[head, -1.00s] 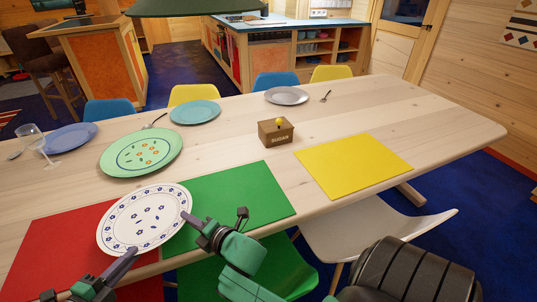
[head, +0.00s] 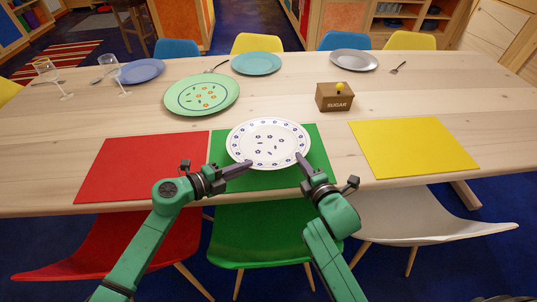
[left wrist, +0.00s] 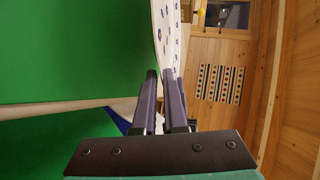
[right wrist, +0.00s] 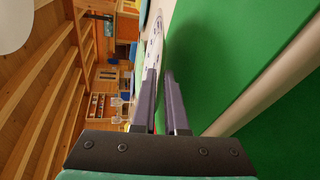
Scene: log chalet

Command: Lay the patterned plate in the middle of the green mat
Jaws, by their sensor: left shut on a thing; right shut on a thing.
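The patterned plate (head: 268,143), white with blue flowers, is over the green mat (head: 235,182) in the head view, covering its back and middle part. My left gripper (head: 250,164) is shut on the plate's front left rim. My right gripper (head: 299,157) is shut on its front right rim. The left wrist view shows the plate (left wrist: 170,32) edge-on between the fingers, with a gap to the green mat (left wrist: 70,50). The right wrist view also shows the plate (right wrist: 155,45) raised slightly above the mat (right wrist: 210,60).
A red mat (head: 140,165) lies to the left and a yellow mat (head: 412,147) to the right. Chairs, including a green one (head: 255,235), line the front edge.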

